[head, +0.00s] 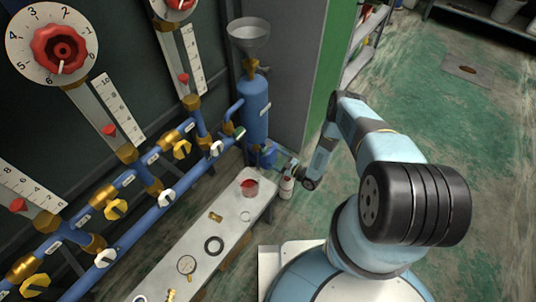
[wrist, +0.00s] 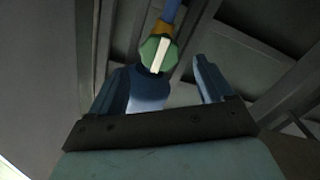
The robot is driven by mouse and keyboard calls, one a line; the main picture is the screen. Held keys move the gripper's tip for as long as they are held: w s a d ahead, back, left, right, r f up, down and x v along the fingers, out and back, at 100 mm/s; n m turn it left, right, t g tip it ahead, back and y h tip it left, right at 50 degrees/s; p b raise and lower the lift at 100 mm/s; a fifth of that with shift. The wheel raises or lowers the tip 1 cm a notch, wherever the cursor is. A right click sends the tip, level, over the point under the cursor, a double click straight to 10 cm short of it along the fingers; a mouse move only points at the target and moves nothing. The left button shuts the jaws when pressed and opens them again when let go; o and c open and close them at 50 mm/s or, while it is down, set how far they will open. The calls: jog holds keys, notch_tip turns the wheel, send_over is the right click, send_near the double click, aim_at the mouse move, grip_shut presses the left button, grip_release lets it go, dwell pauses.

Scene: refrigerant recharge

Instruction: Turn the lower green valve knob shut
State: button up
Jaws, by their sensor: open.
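The green valve knob (wrist: 158,53), with a pale bar across its face, shows in the wrist view below a brass collar on a blue pipe. In the head view a small green knob (head: 240,132) sits at the right end of the lower blue pipe, beside the blue tank. My gripper (wrist: 155,76) is open, one finger on each side of the knob in the wrist view. I see no contact, and the depth between fingers and knob is unclear. In the head view my gripper is small and low, right of the tank.
A blue tank (head: 254,108) with a funnel (head: 249,36) above stands close to the knob. Yellow knobs (head: 181,149) and white knobs (head: 167,197) line the pipes. A bench (head: 205,230) with small parts lies in front. Open floor (head: 435,110) is at right.

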aim_at(266, 152)
jog(key=x, duration=0.5)
jog(key=shift+s+d, duration=0.1)
jog(key=c, duration=1.1)
jog(key=shift+o, duration=0.2)
jog(key=m, duration=0.4)
jog(key=shift+m, duration=0.3)
jog(key=m, duration=0.3)
jog(key=shift+m, duration=0.7)
